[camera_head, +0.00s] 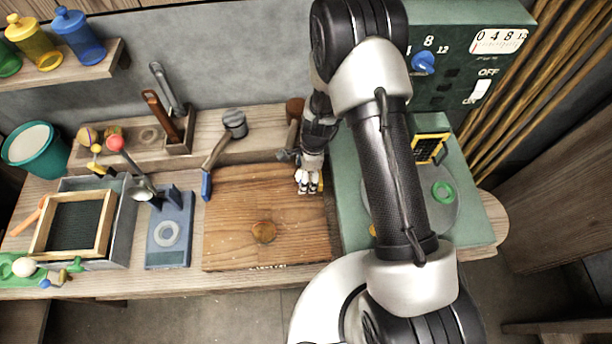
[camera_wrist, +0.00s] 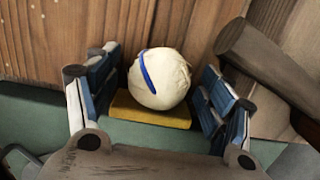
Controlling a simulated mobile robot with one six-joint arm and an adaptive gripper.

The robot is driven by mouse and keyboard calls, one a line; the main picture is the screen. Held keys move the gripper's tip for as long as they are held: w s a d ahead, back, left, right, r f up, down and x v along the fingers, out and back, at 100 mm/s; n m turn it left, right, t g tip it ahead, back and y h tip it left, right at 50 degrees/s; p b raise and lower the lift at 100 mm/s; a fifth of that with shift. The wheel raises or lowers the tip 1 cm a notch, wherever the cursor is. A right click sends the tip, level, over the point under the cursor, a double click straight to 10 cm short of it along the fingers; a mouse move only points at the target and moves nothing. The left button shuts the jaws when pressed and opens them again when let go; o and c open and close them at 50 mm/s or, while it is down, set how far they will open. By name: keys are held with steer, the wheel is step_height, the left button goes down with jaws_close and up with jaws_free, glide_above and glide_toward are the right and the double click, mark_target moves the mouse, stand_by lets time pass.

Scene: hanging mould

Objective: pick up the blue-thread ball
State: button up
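The blue-thread ball (camera_wrist: 165,85) is a cream-white ball with a blue thread across its upper left side. In the wrist view it sits at or on a small yellow pad (camera_wrist: 150,114), between the blue-padded fingers of my gripper (camera_wrist: 160,92). The fingers are open, one on each side of the ball, with a narrow gap showing on both sides. In the head view my gripper (camera_head: 308,184) is low at the right edge of the wooden board (camera_head: 235,215). There I cannot make out the ball apart from the fingers.
A dark wooden mallet-like tool (camera_wrist: 275,65) lies close to the right finger. A green machine (camera_head: 465,235) with a dial panel stands right of the board. A hammer (camera_head: 222,155), a blue plate (camera_head: 170,240) and a framed screen (camera_head: 75,225) are to the left.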

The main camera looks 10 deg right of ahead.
steer(key=c, duration=1.2)
